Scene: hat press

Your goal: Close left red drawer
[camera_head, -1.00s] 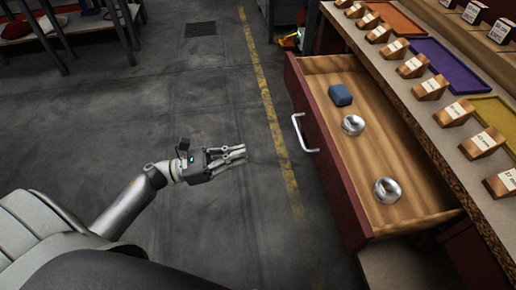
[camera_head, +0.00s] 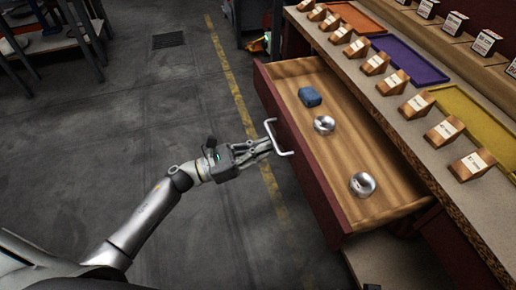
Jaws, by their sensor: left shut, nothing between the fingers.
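The red drawer (camera_head: 306,178) stands pulled out from the workbench at the right, with its dark red front facing my left arm. Its pale bar handle (camera_head: 277,138) sticks out from the front. Inside the drawer lie a blue block (camera_head: 310,96) and two silver round pieces, one near the middle (camera_head: 324,125) and one nearer (camera_head: 362,185). My left gripper (camera_head: 268,147) is shut and empty, with its fingertips right at the handle. I cannot tell whether they touch it. My right gripper is not in view.
The bench top (camera_head: 410,135) carries several wooden blocks with labels and orange, purple (camera_head: 408,60) and yellow (camera_head: 474,116) trays. The concrete floor left of the drawer is clear, with a yellow line. A metal shelf stands at the far left.

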